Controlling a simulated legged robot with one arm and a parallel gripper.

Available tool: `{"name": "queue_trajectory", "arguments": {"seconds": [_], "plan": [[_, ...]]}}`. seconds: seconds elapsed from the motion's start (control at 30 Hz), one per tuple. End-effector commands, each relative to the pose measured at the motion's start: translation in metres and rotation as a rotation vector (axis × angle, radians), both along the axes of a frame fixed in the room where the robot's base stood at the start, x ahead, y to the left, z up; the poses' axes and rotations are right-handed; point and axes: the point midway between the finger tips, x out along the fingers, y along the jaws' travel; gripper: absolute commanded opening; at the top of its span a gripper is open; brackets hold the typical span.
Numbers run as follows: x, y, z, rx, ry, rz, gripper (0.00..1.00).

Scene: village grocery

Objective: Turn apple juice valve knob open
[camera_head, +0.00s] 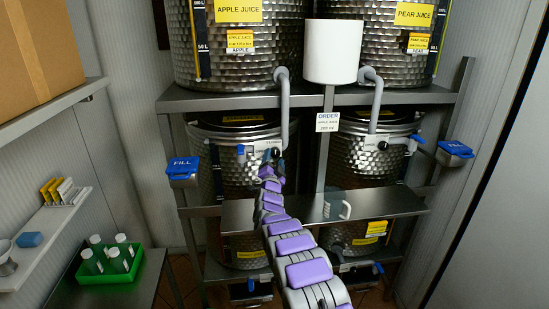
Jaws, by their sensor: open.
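The apple juice tank (250,45) is a dimpled metal drum at the upper left, with a yellow label. A grey pipe (285,105) comes down from it to a valve with a small dark round knob (276,152). My purple and grey arm reaches up from the bottom to this valve. My gripper (271,158) is open, right at the knob and small in view. The arm's end partly hides the valve, and I cannot tell whether the fingers touch or surround the knob. A clear mug (336,204) stands on the metal shelf (395,202) to the right.
The pear juice tank (395,50) has a similar pipe and knob (382,146) at the right. Blue FILL boxes (183,168) (455,149) flank the rack. A white cylinder (333,50) and order sign (327,122) stand centrally. A green bottle crate (110,275) is lower left.

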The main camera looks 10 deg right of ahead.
Motion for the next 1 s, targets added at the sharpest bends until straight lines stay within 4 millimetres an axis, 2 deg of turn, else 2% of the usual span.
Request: {"name": "queue_trajectory", "arguments": {"seconds": [0.3, 0.7, 0.77, 1.0], "plan": [[0.013, -0.004, 0.002, 0.000, 0.002, -0.001, 0.69], [0.015, -0.005, 0.004, -0.003, 0.001, 0.000, 0.69], [0.015, -0.005, 0.004, -0.003, 0.001, 0.000, 0.65], [0.015, -0.004, 0.004, -0.003, 0.001, 0.000, 0.42]]}}
